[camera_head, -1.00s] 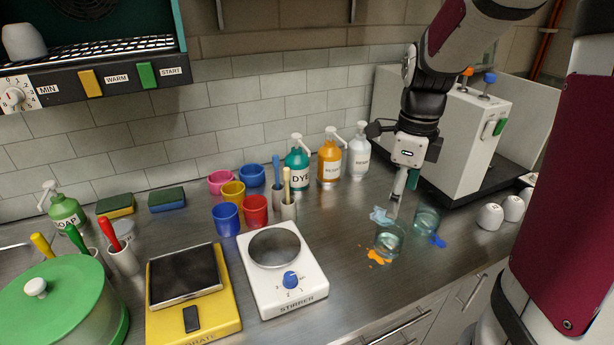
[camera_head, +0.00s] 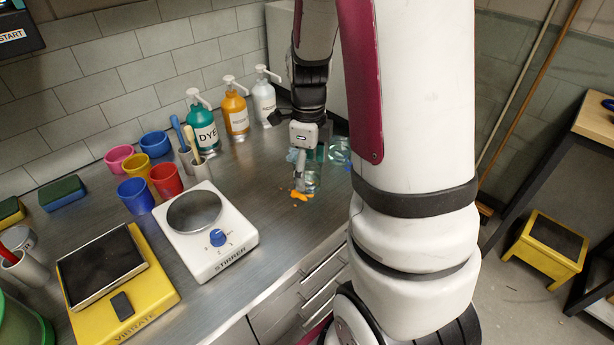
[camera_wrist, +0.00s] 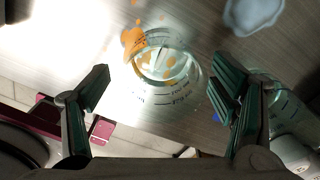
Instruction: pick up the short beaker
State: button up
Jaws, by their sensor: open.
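A clear glass beaker (camera_head: 312,182) stands near the front of the bench, beside an orange splash. In the wrist view this beaker (camera_wrist: 163,68) is seen from above, ahead of and between my open fingers. A second clear beaker (camera_head: 340,149) stands behind it to the right; it is partly hidden by my right fingers in the wrist view (camera_wrist: 268,92). I cannot tell for sure which is shorter. My gripper (camera_head: 300,182) is open and empty, pointing down close to the nearer beaker; it also shows in the wrist view (camera_wrist: 165,88).
Pale-blue (camera_wrist: 254,12) and orange (camera_wrist: 132,38) spills lie by the beaker. The stirrer (camera_head: 205,228), coloured cups and pump bottles (camera_head: 236,112) stand to the left and behind. The bench between the stirrer and the beaker is clear.

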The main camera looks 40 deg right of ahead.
jog(key=shift+w+f, duration=0.15)
jog(key=shift+f, duration=1.4)
jog(key=c, duration=1.3)
jog(key=shift+r, duration=0.1)
jog(key=shift+c, duration=0.2)
jog(key=shift+r, duration=1.6)
jog(key=shift+s+a+r+p, duration=0.25)
jog(key=shift+s+a, duration=1.2)
jog(key=shift+a, duration=0.75)
jog(key=shift+s+a+r+p, duration=0.1)
jog(key=shift+s+a+r, duration=0.2)
jog(key=shift+s+a, duration=1.5)
jog(key=shift+s+a+r+p, duration=0.25)
jog(key=shift+s+a, duration=0.8)
jog(key=shift+a, duration=1.55)
jog(key=shift+s+a, duration=0.1)
jog(key=shift+s, duration=0.1)
